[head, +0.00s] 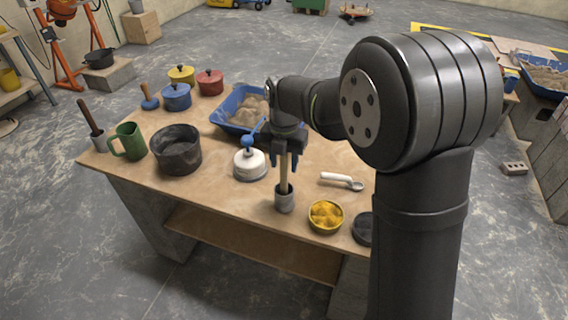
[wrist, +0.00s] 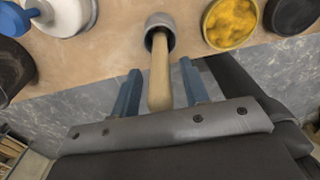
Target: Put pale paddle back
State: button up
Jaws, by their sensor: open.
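The pale paddle (head: 284,174) stands upright, its pale wooden handle up, in a small grey cup (head: 284,202) at the table's front edge. Its lower end is hidden inside the cup. My gripper (head: 284,162) is open above the cup, with its blue fingers on either side of the handle. In the wrist view, the handle (wrist: 159,75) rises from the cup (wrist: 158,22) and its end lies between the open fingers of my gripper (wrist: 160,88), with gaps on both sides.
A bowl of yellow powder (head: 326,216), a white-handled scoop (head: 340,179) and a dark bowl (head: 363,228) are to the right.

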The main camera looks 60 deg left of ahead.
notch_tip(320, 180, up, 11)
jog(key=shift+r, duration=0.1)
dwell(0.4)
notch_tip(320, 180, down, 12)
jog(key=shift+f, duration=0.1)
jog(key=shift+r, duration=1.8)
